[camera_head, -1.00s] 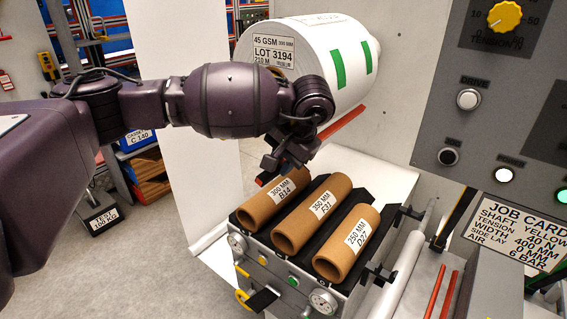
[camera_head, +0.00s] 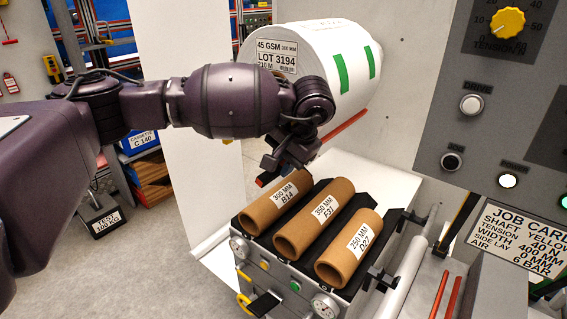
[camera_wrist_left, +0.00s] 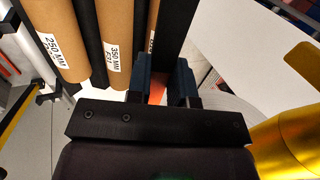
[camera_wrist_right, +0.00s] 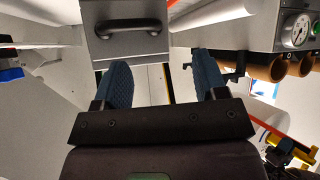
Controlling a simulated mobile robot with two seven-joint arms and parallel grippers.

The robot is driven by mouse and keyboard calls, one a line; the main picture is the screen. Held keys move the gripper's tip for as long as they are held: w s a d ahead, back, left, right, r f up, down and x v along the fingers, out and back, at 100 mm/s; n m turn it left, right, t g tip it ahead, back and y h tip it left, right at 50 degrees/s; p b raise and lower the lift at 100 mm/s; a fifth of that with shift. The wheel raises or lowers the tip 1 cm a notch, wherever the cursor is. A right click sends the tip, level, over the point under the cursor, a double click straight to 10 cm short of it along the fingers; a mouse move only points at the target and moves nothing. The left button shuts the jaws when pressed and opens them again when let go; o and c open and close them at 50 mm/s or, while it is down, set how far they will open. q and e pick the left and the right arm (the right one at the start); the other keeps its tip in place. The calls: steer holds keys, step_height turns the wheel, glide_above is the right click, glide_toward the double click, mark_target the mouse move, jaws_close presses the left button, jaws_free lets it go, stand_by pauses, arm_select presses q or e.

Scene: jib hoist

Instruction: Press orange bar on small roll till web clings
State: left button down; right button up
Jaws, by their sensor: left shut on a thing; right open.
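A white roll (camera_head: 308,80) with a "45 GSM, LOT 3194" label and green strips on its side is at the upper middle of the head view. My left gripper (camera_head: 283,165) is below its near end, shut on an orange-red bar (camera_head: 345,126). The bar runs along the roll's lower right side; I cannot tell whether they touch. The bar also shows between the fingers in the left wrist view (camera_wrist_left: 157,90). Part of bar and roll is hidden by my arm. My right gripper (camera_wrist_right: 163,82) is open and empty. I cannot make out a separate small roll or a loose web.
Three cardboard cores (camera_head: 318,221) lie on a dark rack in front of the roll. A grey panel with a yellow knob (camera_head: 508,22) and a job card (camera_head: 515,240) stand at right. A grey front with a black handle (camera_wrist_right: 130,28) is ahead of my right gripper.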

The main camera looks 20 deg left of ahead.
arm_select(q)
steer(key=shift+d+f, duration=0.1)
stand_by(0.5)
steer(key=shift+s+d+f+b, duration=0.25)
steer(key=shift+d+f+b, duration=0.35)
steer(key=shift+f, duration=0.1)
steer(key=shift+s+d+f+b, duration=0.2)
steer(key=shift+d+f+b, duration=0.4)
steer(key=shift+f, duration=0.05)
stand_by(0.4)
